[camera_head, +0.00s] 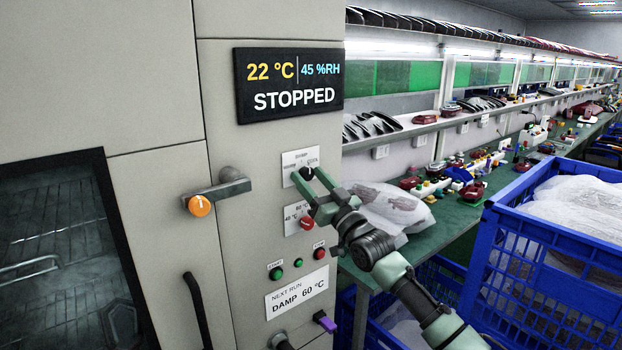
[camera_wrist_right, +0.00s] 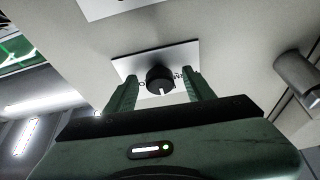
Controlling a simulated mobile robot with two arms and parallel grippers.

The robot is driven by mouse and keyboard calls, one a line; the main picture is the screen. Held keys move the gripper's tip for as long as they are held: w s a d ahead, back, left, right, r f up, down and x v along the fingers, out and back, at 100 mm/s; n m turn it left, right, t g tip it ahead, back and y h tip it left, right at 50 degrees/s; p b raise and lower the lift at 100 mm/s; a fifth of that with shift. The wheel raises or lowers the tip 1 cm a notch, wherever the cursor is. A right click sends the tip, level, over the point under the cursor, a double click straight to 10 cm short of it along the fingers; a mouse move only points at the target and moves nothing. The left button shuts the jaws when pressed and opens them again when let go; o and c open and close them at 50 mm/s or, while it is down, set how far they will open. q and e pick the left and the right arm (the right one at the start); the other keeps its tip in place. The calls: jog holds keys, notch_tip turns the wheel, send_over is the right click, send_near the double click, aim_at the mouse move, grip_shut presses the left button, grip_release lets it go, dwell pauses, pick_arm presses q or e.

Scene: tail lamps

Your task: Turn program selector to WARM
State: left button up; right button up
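The program selector is a round black knob (camera_head: 307,173) on a small white plate (camera_head: 289,160) below the display. The plate's printed labels are too small to read surely. My right gripper (camera_head: 309,179) is at the knob, with one finger on each side of it. In the right wrist view, the knob (camera_wrist_right: 159,78) sits between the open fingers (camera_wrist_right: 158,86), with gaps visible on both sides. Its white pointer mark points down in that view. The display (camera_head: 290,85) reads 22 °C, 45 %RH, STOPPED. My left gripper is not in view.
Below the selector are a plate with a red knob (camera_head: 307,223), several buttons (camera_head: 276,273) and a "NEXT RUN DAMP 60 °C" label (camera_head: 297,293). A lever handle (camera_head: 220,190) with an orange cap projects at the left. A blue crate (camera_head: 510,240) stands at the right.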

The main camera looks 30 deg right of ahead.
grip_shut()
